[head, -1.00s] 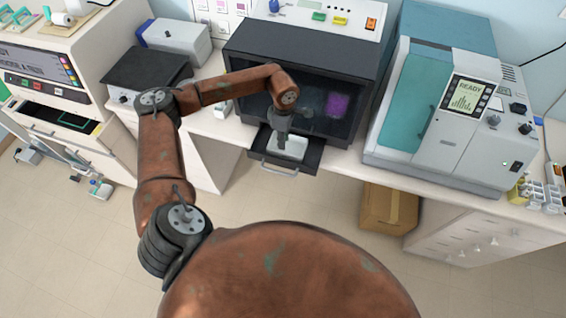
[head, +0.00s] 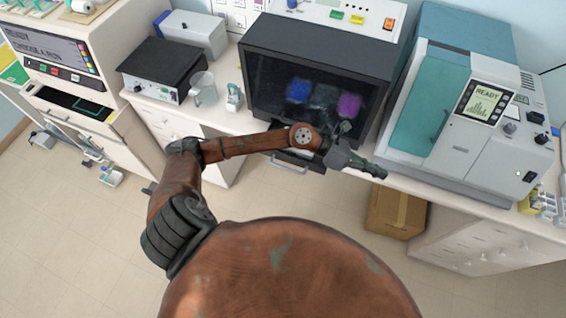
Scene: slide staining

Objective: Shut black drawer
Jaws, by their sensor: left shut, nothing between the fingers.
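The black drawer (head: 312,164) juts out under the front of the black cabinet (head: 318,45). Its pale handle (head: 288,169) shows below my left forearm. My arm crosses in front of the drawer, so its inside is hidden and I cannot tell how far it stands out. My left gripper (head: 380,173) is shut and empty. It points right, past the drawer's right side, near the counter's front edge. My right gripper is not in view.
A teal and white analyser (head: 440,110) stands right of the cabinet. A glass beaker (head: 204,88) and a small white bottle (head: 233,96) stand to its left. A cardboard box (head: 397,210) sits on the floor below.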

